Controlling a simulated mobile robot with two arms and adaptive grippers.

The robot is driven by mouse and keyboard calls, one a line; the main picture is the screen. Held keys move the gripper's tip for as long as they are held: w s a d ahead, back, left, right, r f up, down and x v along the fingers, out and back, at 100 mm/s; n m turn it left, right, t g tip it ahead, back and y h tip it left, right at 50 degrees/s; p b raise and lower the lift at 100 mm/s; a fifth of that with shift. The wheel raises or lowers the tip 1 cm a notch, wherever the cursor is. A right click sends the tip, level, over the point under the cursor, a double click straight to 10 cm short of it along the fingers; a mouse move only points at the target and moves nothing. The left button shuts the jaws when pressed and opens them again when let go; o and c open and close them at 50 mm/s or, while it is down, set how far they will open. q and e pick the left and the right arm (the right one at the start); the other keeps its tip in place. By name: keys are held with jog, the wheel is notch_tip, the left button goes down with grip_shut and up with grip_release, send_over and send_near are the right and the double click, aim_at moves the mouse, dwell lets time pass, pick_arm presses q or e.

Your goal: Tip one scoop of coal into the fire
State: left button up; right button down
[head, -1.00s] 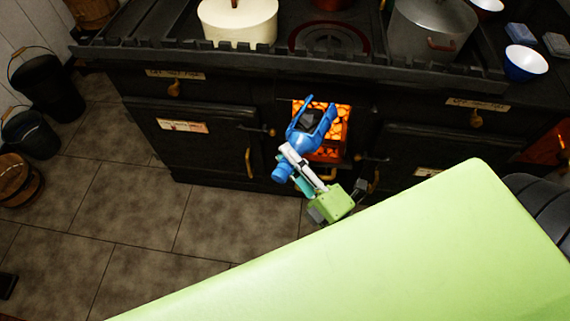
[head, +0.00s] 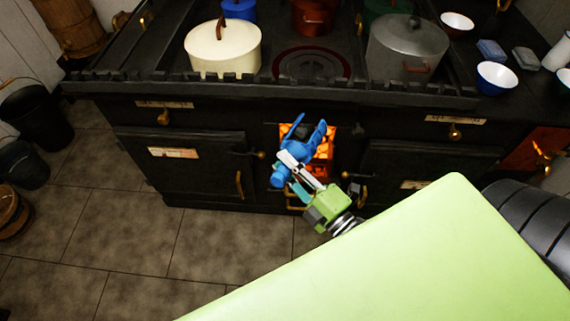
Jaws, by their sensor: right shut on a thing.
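A blue scoop (head: 292,158) is held in my right gripper (head: 294,172), which is shut on its handle. The scoop points up and away, in front of the open firebox (head: 322,150). A dark lump, seemingly coal (head: 304,131), shows in the scoop's bowl. The fire glows orange behind and to the right of the scoop. The scoop covers part of the opening, so I cannot tell whether its tip is inside. My left gripper is not in view.
The black range (head: 200,145) has closed doors on both sides. A cream pot (head: 223,50) and a grey pot (head: 407,50) stand on top. Dark buckets (head: 38,118) stand on the floor at left. The tiled floor (head: 130,240) in front is clear.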

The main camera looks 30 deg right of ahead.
jog(key=shift+w+d+r+m+g+h+p, duration=0.1)
jog(key=shift+w+d+r+m+g+p, duration=0.5)
jog(key=shift+r+p, duration=0.95)
jog(key=shift+w+d+r+m+g+h+p, duration=0.15)
jog(key=shift+w+d+r+m+p, duration=0.2)
jog(key=shift+r+m+p, duration=1.2)
jog(key=shift+w+d+r+m+g+h+p, duration=0.15)
jog(key=shift+w+d+r+g+p, duration=0.3)
jog(key=shift+p, duration=2)
jog(key=d+m+p, duration=0.1)
jog(key=p, duration=0.1)
jog(key=w+d+r+p, duration=0.1)
jog(key=p, duration=0.1)
jog(key=w+d+r+m+g+p, duration=0.1)
jog(key=p, duration=0.1)
jog(key=shift+w+d+r+m, duration=0.2)
jog(key=shift+d+r+m, duration=0.05)
jog(key=shift+d+m, duration=0.05)
jog(key=shift+w+d+r+m+g+y+p, duration=0.45)
jog(key=shift+w+d+m+p, duration=0.1)
jog(key=shift+d+p, duration=0.2)
jog(key=shift+w+d+r+m+g+p, duration=0.3)
jog(key=shift+w+d+m+p, duration=0.15)
jog(key=shift+w+d+p, duration=0.2)
jog(key=shift+s, duration=0.15)
